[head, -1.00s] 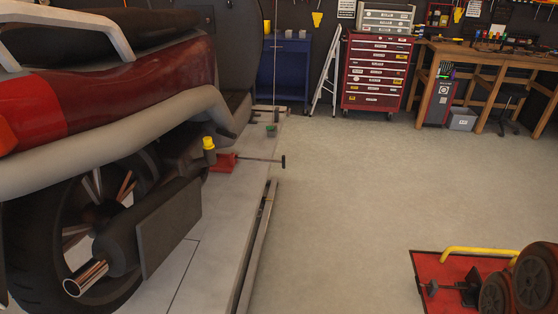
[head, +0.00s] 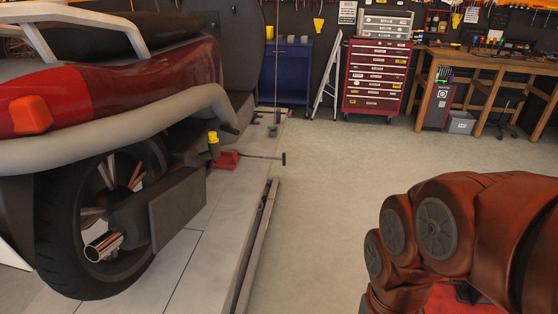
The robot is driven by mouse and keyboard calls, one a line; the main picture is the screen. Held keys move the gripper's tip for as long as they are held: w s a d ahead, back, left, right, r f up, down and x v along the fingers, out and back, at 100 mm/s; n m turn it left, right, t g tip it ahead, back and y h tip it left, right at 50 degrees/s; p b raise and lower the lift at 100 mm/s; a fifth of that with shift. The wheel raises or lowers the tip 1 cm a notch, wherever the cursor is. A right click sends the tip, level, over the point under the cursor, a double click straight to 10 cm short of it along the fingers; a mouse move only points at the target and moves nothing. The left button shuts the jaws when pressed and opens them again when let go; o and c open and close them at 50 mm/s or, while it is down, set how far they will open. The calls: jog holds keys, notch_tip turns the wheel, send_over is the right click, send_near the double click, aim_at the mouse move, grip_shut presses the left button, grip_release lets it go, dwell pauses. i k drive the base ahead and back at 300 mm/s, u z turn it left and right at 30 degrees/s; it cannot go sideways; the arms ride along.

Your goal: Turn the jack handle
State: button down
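The small red jack (head: 225,160) sits on the grey lift platform beside the motorcycle's underside, left of centre. Its thin dark jack handle (head: 262,157) sticks out to the right, roughly level, and ends in a dark crosspiece (head: 284,159) near the platform's right edge. A yellow-capped part (head: 213,139) stands just left of the jack. My reddish-brown arm (head: 440,230) fills the lower right, well apart from the handle. My gripper is not in view, so its opening cannot be seen.
The motorcycle (head: 120,90) fills the left side, with its exhaust and rear wheel low down. The lift platform's raised edge rail (head: 258,235) runs along the floor side. Open floor (head: 330,180) lies right of it. A red tool chest (head: 376,77) and workbench (head: 490,58) stand behind.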

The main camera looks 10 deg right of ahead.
aim_at(284, 159)
jog(key=z, duration=1)
jog(key=i, duration=1.9)
jog(key=u, duration=2.45)
